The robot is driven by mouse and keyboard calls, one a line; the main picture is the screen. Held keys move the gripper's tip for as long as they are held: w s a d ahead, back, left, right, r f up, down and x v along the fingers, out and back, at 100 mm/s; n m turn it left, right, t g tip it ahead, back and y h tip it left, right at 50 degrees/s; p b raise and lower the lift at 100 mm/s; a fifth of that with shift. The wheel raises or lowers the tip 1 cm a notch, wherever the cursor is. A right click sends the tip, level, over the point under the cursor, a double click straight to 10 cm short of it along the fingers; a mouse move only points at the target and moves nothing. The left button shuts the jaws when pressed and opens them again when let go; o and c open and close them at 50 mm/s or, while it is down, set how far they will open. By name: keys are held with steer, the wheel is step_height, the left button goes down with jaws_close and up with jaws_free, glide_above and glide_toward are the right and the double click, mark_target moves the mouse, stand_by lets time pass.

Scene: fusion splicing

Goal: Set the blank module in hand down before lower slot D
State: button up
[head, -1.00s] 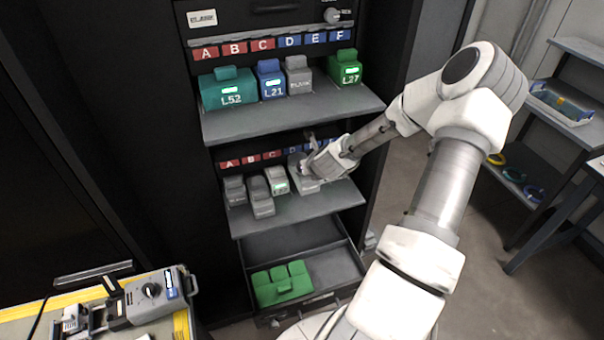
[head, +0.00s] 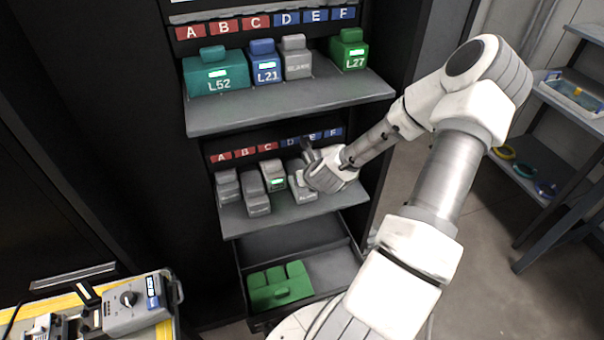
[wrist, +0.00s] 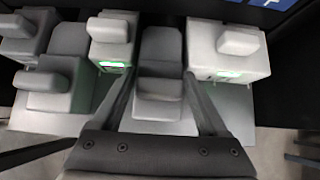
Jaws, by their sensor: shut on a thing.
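My gripper (head: 309,170) is shut on a grey blank module (head: 302,189) at the lower shelf, below the blue D label (head: 290,141). In the wrist view the blank module (wrist: 160,85) sits between the two fingers (wrist: 162,105). It looks upright and low over the shelf; I cannot tell whether it touches. A module with a green display (head: 272,174) stands just left of it, and also shows in the wrist view (wrist: 112,45). In the wrist view a pale module with a green display (wrist: 228,52) stands close to the right finger. My gripper hides part of the lower slots in the head view.
Grey modules (head: 228,187) and (head: 256,197) stand farther left on the lower shelf (head: 285,218). The upper shelf (head: 290,100) holds L52, L21, a blank and L27. Below, an open drawer (head: 330,268) holds a green block (head: 280,287). A splicer (head: 130,303) lies at lower left.

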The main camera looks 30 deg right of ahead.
steer(key=shift+f, duration=0.15)
steer(key=o, duration=1.3)
steer(key=shift+o, duration=0.2)
steer(key=shift+s+r, duration=0.25)
steer(key=shift+r, duration=0.15)
steer(key=p+v, duration=0.2)
steer(key=v, duration=0.9)
steer(key=shift+a+r, duration=0.1)
steer(key=shift+a, duration=0.05)
